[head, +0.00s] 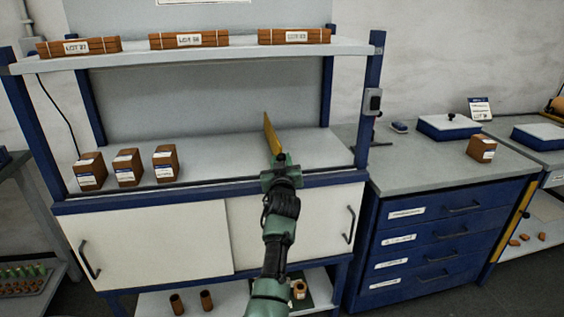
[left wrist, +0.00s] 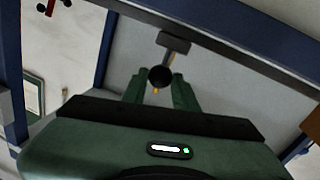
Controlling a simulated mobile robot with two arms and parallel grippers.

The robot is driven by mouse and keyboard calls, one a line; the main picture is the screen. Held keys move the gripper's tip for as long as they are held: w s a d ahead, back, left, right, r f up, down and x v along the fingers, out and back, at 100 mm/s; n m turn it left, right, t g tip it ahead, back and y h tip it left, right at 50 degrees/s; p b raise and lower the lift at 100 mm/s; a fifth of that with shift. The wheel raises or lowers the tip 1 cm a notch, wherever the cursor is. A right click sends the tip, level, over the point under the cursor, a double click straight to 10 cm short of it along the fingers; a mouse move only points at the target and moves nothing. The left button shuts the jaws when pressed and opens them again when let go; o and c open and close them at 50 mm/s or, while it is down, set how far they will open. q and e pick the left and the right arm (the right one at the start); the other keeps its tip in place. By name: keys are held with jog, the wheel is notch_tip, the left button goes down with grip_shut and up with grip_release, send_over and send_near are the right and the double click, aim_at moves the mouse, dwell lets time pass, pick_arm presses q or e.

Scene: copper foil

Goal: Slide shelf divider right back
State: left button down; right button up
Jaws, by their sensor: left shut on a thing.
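The yellow shelf divider (head: 270,134) stands upright on the middle shelf (head: 220,150), right of the shelf's centre. My left gripper (head: 279,163) is at its front end, at the shelf's front edge, and is shut on the divider. The gripper hides the divider's lower front part. In the left wrist view, a round dark knob (left wrist: 160,78) shows between the green fingers, with a dark block (left wrist: 173,41) above it. My right gripper is in neither view.
Several brown labelled blocks (head: 129,168) stand at the shelf's left, clear of the divider. Labelled copper-brown stacks (head: 189,40) lie on the upper shelf (head: 210,55). A blue post (head: 370,95) bounds the shelf at right.

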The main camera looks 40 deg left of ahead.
pick_arm(q)
jog(key=shift+w+d+r, duration=0.1)
jog(key=shift+r, duration=0.1)
jog(key=c, duration=1.4)
grip_release()
jog(key=o, duration=0.3)
jog(key=shift+w+f, duration=0.1)
jog(key=shift+w, duration=0.05)
jog(key=shift+d+f, duration=0.1)
jog(key=shift+s+d, duration=0.3)
jog(key=shift+s, duration=0.15)
jog(key=v, duration=0.6)
jog(key=shift+s+d, duration=0.2)
jog(key=shift+d, duration=0.05)
